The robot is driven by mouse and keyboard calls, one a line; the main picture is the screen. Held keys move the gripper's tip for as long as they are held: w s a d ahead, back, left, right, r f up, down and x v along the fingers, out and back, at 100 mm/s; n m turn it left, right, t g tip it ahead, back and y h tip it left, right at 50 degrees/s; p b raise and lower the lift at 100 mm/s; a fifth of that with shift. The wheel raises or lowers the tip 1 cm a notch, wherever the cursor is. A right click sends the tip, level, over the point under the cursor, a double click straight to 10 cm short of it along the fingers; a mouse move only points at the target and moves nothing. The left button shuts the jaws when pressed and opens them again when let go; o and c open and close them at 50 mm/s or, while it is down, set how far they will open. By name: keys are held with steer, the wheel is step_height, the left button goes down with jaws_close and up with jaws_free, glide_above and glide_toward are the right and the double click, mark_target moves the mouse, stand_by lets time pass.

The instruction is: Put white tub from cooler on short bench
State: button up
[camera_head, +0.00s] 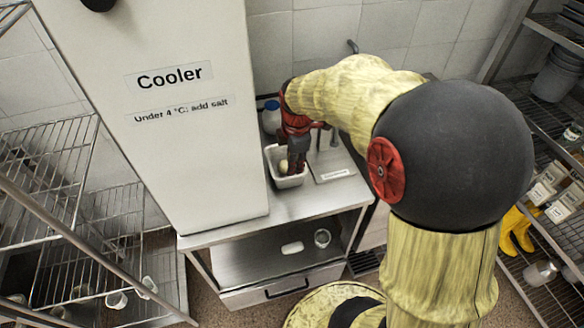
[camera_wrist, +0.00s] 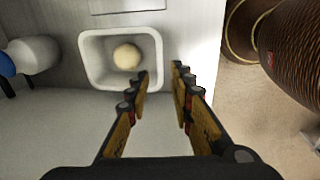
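A white tub (camera_head: 290,182) stands on the steel table beside the cooler (camera_head: 165,150). A pale round ball lies in the tub, seen from above in the wrist view (camera_wrist: 92,78). My gripper (camera_head: 294,166) reaches down over the tub in the head view and partly covers it. In the wrist view my gripper (camera_wrist: 161,71) is open. Its two fingers appear on either side of the tub's right wall, near a corner. I see clear space between each fingertip and the other, and cannot tell whether either touches the wall.
A white bottle with a blue cap (camera_head: 271,118) stands behind the tub. A small labelled plate (camera_head: 331,168) lies right of it. The shelf below holds a white item (camera_head: 292,248) and a jar (camera_head: 322,238). Wire racks flank both sides; yellow boots (camera_head: 516,231) stand right.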

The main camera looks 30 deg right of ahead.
steer(key=s+a+r+m+t, duration=0.1)
steer(key=s+a+r+m, duration=0.6)
steer(key=s, duration=0.2)
steer(key=s+a+r+m+t, duration=0.2)
steer(key=s+a+r+m, duration=0.4)
steer(key=s, duration=0.3)
steer(key=shift+a+r+m+t+y, duration=0.35)
steer(key=shift+r+m, duration=0.15)
steer(key=shift+m, duration=0.4)
